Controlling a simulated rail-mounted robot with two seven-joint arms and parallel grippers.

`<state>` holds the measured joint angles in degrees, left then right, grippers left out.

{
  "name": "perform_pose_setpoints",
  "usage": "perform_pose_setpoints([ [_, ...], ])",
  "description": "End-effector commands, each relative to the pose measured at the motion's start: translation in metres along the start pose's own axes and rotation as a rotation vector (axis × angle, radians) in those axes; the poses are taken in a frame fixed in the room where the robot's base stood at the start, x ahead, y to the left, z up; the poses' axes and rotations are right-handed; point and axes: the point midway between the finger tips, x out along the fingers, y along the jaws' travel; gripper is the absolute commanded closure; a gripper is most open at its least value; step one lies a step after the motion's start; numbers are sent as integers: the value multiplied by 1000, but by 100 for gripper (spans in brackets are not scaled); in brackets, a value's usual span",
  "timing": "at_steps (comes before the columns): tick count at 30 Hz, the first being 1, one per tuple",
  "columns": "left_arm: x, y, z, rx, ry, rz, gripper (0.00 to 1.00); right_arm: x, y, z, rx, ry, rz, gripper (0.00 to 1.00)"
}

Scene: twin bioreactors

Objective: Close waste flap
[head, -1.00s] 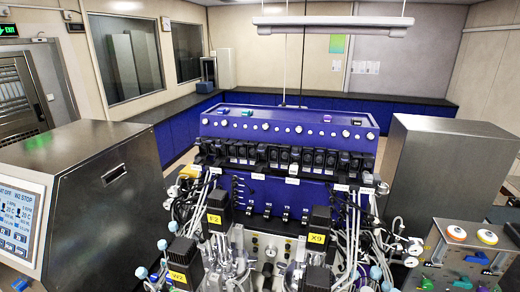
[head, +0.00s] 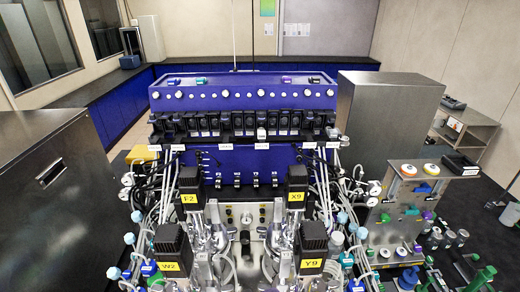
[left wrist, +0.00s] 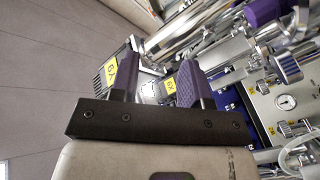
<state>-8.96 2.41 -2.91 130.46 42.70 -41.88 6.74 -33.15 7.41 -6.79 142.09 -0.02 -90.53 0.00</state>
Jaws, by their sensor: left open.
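No part in view can be clearly told as the waste flap. A steel cabinet (head: 60,205) at the left of the head view has a dark recessed slot (head: 50,172) in its face; I cannot tell if this belongs to the flap. My left gripper (left wrist: 157,64) shows in the left wrist view, its two purple fingers apart with nothing held between them. Black motor blocks with yellow labels show behind the fingers. Neither gripper shows in the head view.
The blue bioreactor console (head: 250,95) stands in the middle, with tubing and labelled black motors, such as the X9 motor (head: 297,186), in front. A second steel cabinet (head: 362,125) stands to its right. A steel panel with knobs (head: 405,205) and several small vessels are at the right.

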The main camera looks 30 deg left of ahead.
Motion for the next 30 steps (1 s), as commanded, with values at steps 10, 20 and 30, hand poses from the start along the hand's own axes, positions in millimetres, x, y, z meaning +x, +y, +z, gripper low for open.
perform_pose_setpoints([
  [10, 25, 34, -209, -588, 772, 494, 57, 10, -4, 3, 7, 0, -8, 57],
  [20, 30, -9, -343, -1465, 1293, 720, 57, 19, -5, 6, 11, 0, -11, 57],
  [30, 73, -15, -366, -2055, 1353, 587, 57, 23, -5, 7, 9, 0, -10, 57],
])
